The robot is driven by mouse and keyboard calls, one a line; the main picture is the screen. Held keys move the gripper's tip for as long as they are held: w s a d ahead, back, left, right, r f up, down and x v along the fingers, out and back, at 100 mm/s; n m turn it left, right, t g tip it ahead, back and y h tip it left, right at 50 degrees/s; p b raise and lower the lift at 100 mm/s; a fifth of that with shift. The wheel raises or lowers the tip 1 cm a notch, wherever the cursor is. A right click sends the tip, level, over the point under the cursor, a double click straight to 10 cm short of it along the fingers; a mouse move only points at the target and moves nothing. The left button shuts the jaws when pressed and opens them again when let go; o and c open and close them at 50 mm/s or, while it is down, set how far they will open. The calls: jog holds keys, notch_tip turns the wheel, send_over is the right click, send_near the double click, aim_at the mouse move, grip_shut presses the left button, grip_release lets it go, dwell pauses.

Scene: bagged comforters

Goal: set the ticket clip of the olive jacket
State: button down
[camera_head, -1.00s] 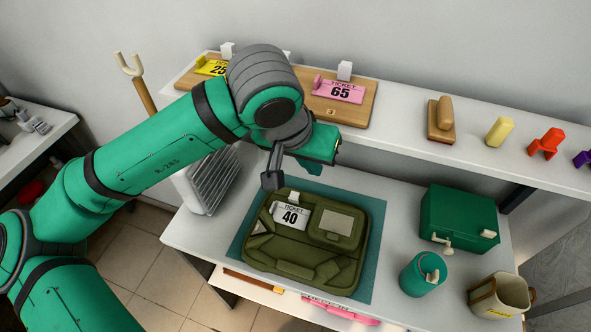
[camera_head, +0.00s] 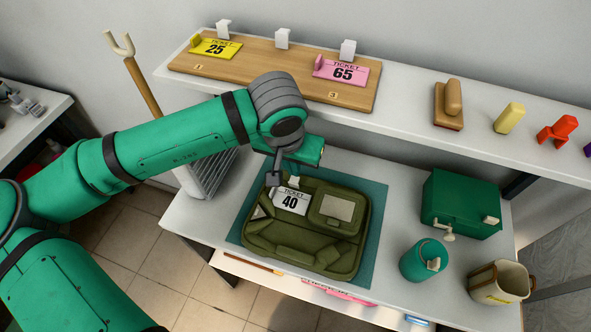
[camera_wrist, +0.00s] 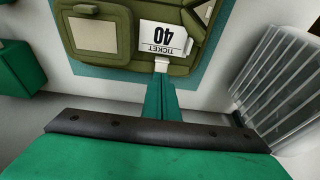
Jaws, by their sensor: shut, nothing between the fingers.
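The folded olive jacket (camera_head: 290,259) lies flat on a teal mat (camera_head: 372,235) on the counter. A white ticket marked 40 (camera_head: 290,201) lies on its upper left part, with a small white clip (camera_wrist: 161,64) at the ticket's edge, by the jacket's far edge. My gripper (camera_wrist: 161,78) is shut and empty. Its green fingertips are right at the clip in the wrist view; I cannot tell whether they touch it. In the head view my wrist partly hides the fingers and the far edge of the jacket.
A wooden board (camera_head: 262,75) on the shelf holds a yellow ticket 25 (camera_head: 216,48) and a pink ticket 65 (camera_head: 341,72). A grey ribbed rack (camera_head: 209,174) stands left of the mat.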

aim_at(296, 180)
jog(key=shift+x, duration=1.7)
jog(key=shift+w+d, duration=0.1)
